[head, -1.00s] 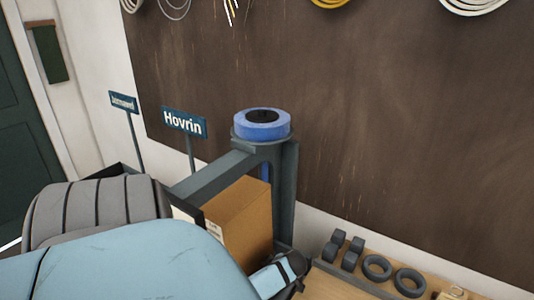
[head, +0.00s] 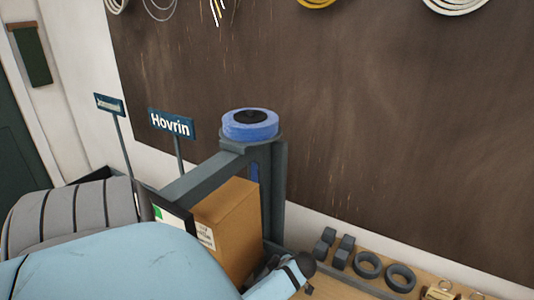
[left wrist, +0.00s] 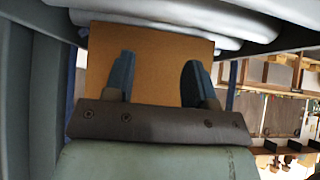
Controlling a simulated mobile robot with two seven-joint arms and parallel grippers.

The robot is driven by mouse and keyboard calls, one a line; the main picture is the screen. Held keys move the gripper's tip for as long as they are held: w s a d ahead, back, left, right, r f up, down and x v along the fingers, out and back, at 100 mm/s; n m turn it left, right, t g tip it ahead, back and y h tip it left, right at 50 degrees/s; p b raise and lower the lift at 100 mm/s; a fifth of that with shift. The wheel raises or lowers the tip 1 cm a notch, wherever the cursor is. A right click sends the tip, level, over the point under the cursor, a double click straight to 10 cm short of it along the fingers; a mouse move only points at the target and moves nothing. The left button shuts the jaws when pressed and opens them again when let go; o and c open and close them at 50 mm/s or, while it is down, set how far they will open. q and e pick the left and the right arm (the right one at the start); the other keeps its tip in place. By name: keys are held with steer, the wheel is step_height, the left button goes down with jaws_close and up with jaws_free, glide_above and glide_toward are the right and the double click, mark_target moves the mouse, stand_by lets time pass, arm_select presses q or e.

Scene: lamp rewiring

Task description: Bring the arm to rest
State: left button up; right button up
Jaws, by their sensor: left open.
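My left arm comes in from the lower left in the head view, its light blue link large in the foreground. My left gripper (left wrist: 158,80) shows in the left wrist view, with two dark blue fingers apart and nothing between them. A brown cardboard box (left wrist: 145,62) lies beyond the fingers there. In the head view the box (head: 228,222) stands beside a grey post, partly hidden by my arm. My right gripper is in neither view.
A blue roll (head: 250,124) sits on top of the grey post (head: 272,190). A Hovrin sign (head: 171,124) stands to its left. Dark rings (head: 400,278) and small blocks lie on the wooden bench at lower right. Coiled cables (head: 455,5) hang on the brown wall board.

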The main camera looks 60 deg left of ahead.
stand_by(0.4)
arm_select(q)
steer(key=s+d+r+m+t+h, duration=0.25)
steer(key=d+r+m, duration=0.25)
steer(key=d+m, duration=0.35)
steer(key=s+d+r+m+t+h, duration=0.2)
steer(key=s+d+r+m, duration=0.2)
steer(key=d+m, duration=0.45)
steer(key=s+d+r+m+t+h, duration=0.3)
steer(key=s+d+r+m, duration=0.15)
steer(key=d+m, duration=0.4)
steer(key=w+d+f+t, duration=0.2)
steer(key=f, duration=0.2)
steer(key=w+d+f+t+h, duration=0.1)
steer(key=w+d+f+t, duration=0.1)
steer(key=f, duration=0.2)
steer(key=w+d+f+t+h, duration=0.1)
steer(key=w+d+f+t, duration=0.1)
steer(key=f, duration=0.2)
steer(key=shift+w+f+m, duration=0.25)
steer(key=shift+m, duration=0.1)
steer(key=shift+d+f+t, duration=0.3)
steer(key=shift+f+t, duration=0.25)
steer(key=shift+f, duration=0.1)
steer(key=shift+c, duration=0.8)
steer(key=shift+s+a, duration=0.15)
